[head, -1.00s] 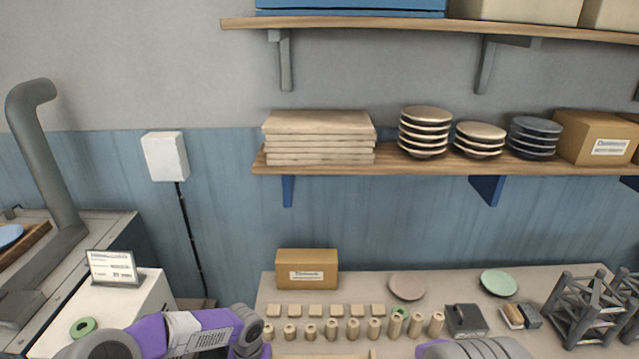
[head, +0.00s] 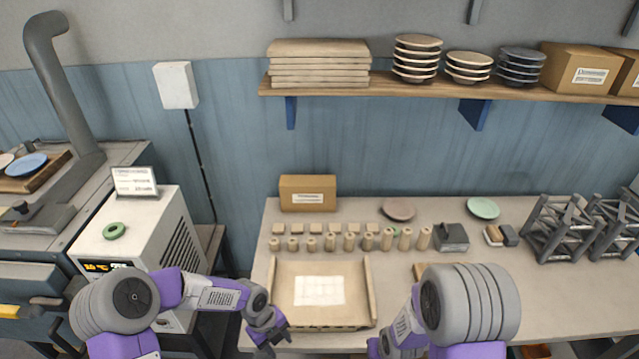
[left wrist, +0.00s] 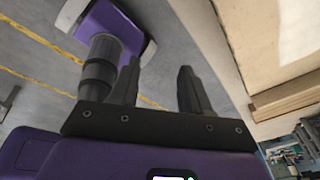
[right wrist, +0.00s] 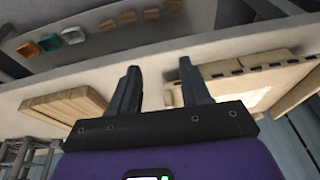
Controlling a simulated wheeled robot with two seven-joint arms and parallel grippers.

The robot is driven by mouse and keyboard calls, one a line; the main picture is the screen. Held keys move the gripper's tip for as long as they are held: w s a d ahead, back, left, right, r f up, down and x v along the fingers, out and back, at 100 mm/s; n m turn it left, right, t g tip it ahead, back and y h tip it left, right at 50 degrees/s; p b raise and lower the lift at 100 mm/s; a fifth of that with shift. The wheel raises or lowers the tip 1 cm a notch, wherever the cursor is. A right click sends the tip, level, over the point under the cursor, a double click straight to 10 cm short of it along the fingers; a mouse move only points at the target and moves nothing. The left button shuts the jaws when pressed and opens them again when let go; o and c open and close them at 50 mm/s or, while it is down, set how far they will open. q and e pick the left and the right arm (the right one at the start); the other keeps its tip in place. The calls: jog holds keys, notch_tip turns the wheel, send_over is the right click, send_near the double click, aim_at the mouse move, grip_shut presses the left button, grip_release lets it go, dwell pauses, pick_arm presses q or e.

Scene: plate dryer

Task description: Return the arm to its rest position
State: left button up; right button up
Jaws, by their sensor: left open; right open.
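My left gripper (head: 270,340) hangs at the table's front edge, left of the wooden tray. In the left wrist view (left wrist: 158,80) its two fingers are apart with nothing between them, over grey floor. My right arm (head: 405,325) comes in at the lower right; its gripper is mostly hidden by the arm in the head view. In the right wrist view (right wrist: 158,82) its fingers are apart and empty, beside the table's front edge. Both arms are bent, with the grippers low and near my body.
A wooden tray (head: 369,280) with a white sheet lies on the table. A white machine (head: 150,225) stands left.

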pick_arm(q)
jog(key=s+f+n+b, duration=0.4)
jog(key=s+f+n, duration=0.3)
jog(key=n, duration=0.8)
jog(key=s+d+f+n+t+h+b, duration=0.1)
jog(key=s+f+n+b, duration=0.3)
jog(key=s+f+n, duration=0.4)
notch_tip(320, 180, down, 4)
jog(key=n, duration=0.7)
jog(key=shift+d+r+h, duration=0.2)
jog(key=shift+h, duration=0.1)
pick_arm(e)
jog(key=s+a+f+m+g+y, duration=0.1)
jog(key=s+a+f+y, duration=0.1)
jog(key=s+f, duration=0.4)
jog(key=s+a+f+m+g+y, duration=0.1)
jog(key=s+a+f, duration=0.3)
jog(key=f, duration=0.8)
jog(key=shift+s+a+g+y, duration=0.15)
jog(key=shift+s+g+y, duration=0.2)
jog(key=shift+s, duration=0.8)
jog(key=shift+f, duration=0.1)
